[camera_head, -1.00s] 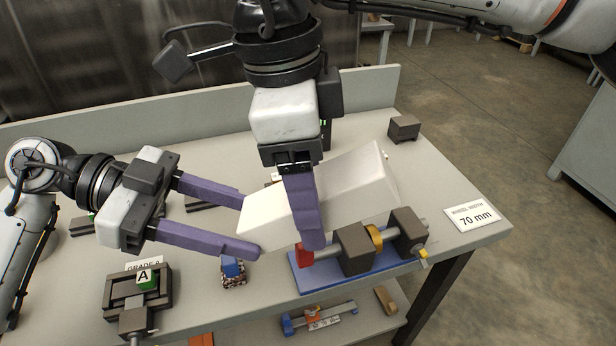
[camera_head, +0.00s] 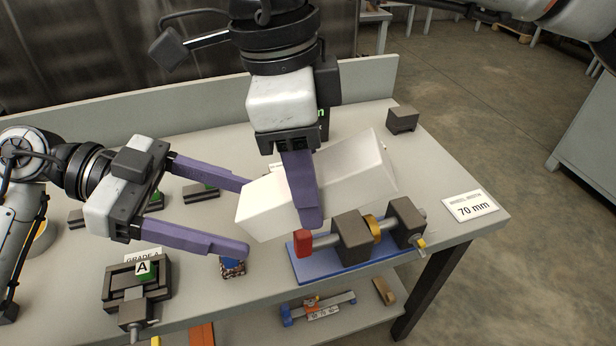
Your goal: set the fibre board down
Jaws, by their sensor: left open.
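A long white block (camera_head: 352,172), which I take to be the fibre board, slants across the middle of the bench in the head view. My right gripper (camera_head: 309,222) comes down from above, and its purple finger crosses the front of the block; its other finger is hidden, so I cannot see whether it grips. My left gripper (camera_head: 247,218) is open at the block's left end, one purple finger behind and one in front, with the end just between or beside the tips. Whether the block touches the bench is unclear.
A blue-based fixture (camera_head: 330,264) with dark blocks and a red end stands right in front of the white block. A dark vise (camera_head: 137,285) marked A is front left. A small dark cube (camera_head: 402,119) and a "70 mm" sign (camera_head: 470,206) are at right. A small blue-topped item (camera_head: 232,267) lies near my left fingertip.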

